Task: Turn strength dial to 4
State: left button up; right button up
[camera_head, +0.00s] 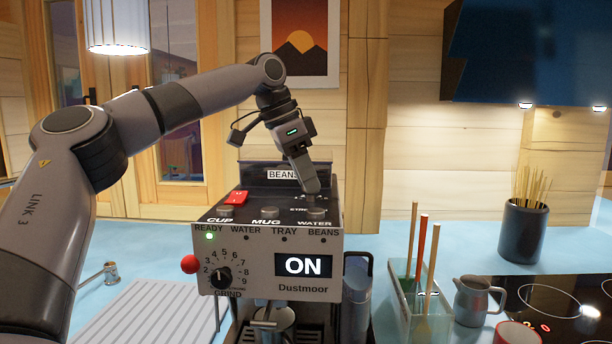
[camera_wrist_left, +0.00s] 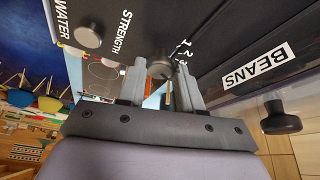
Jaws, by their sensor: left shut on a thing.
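The coffee machine (camera_head: 270,225) stands on the blue counter with its top panel facing up. In the left wrist view the strength dial (camera_wrist_left: 160,66) is a grey round knob beside the "STRENGTH" label, with the numbers 1, 2 and 3 showing next to it. My left gripper (camera_head: 312,188) points down at the back right of the machine's top. In the left wrist view its two fingers (camera_wrist_left: 161,82) are closed on either side of the dial. In the head view the gripper hides the dial. The dial's pointer setting cannot be read. My right gripper is not in view.
The grey water knob (camera_wrist_left: 89,36) is close to the strength dial. The "BEANS" hopper (camera_head: 284,174) rises behind it. A red switch (camera_head: 236,197) and a grind dial (camera_head: 220,277) are on the machine. A utensil holder (camera_head: 420,305) and jug (camera_head: 474,298) stand to the right.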

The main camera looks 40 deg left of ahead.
pick_arm(q)
jog(key=shift+r+m, duration=0.1)
jog(key=shift+m, duration=0.2)
dwell(0.4)
jog(key=o, duration=1)
jog(key=shift+o, duration=0.2)
jog(key=v, duration=0.7)
